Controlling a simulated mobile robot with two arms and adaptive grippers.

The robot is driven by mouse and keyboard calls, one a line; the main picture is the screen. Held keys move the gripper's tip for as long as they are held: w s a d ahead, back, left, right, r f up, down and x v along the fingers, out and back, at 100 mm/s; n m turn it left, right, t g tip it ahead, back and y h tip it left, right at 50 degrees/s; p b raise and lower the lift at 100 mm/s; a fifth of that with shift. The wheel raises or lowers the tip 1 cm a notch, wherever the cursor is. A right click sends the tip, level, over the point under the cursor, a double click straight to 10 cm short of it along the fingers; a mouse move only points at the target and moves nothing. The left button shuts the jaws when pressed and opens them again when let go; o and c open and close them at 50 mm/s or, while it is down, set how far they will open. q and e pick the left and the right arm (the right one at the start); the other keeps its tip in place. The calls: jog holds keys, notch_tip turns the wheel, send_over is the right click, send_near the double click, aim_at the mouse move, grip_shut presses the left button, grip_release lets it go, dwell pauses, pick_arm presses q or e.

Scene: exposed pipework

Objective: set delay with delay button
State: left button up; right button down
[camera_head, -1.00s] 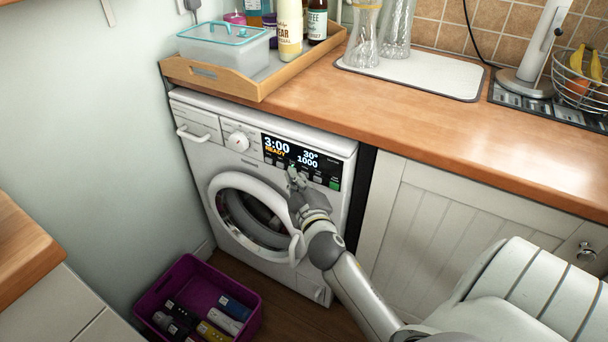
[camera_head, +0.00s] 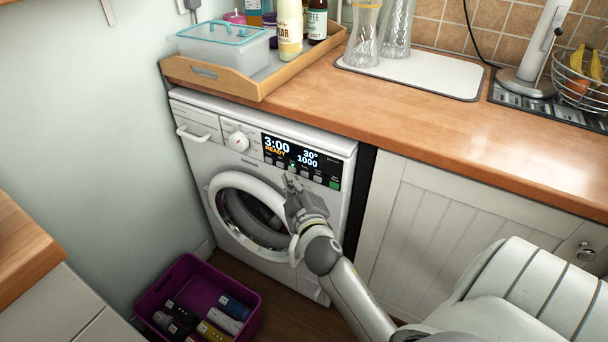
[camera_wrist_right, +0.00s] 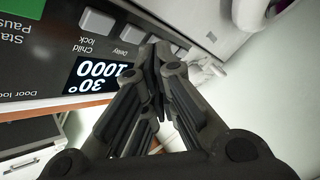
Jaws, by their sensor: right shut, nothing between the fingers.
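The white washing machine (camera_head: 225,165) stands under the counter. Its black display (camera_head: 295,157) reads 3:00, READY, 30° and 1000. The row of buttons under it includes the delay button (camera_head: 304,174). In the right wrist view, the delay button (camera_wrist_right: 133,33) is a grey button by the label "Delay", beside the child lock button (camera_wrist_right: 97,20). My right gripper (camera_head: 290,180) is shut and empty, its tips just below the button row. In the wrist view, the gripper tips (camera_wrist_right: 156,58) are close to the panel, right of the delay button; contact cannot be told. My left gripper is not in view.
The washer's round door (camera_head: 245,210) is below the panel. A wooden tray (camera_head: 215,80) with a tub and bottles is on the counter (camera_head: 440,125) above. A purple crate (camera_head: 195,285) sits on the floor at left. White cabinet doors (camera_head: 440,220) are at right.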

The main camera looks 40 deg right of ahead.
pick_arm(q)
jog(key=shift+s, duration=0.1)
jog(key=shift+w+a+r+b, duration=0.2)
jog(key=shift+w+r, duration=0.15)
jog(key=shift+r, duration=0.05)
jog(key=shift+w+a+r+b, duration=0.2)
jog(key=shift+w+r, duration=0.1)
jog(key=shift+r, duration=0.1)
pick_arm(e)
jog(key=a, duration=0.1)
jog(key=s+a, duration=0.1)
jog(key=a, duration=0.1)
jog(key=s+a, duration=0.1)
jog(key=shift+a, duration=0.35)
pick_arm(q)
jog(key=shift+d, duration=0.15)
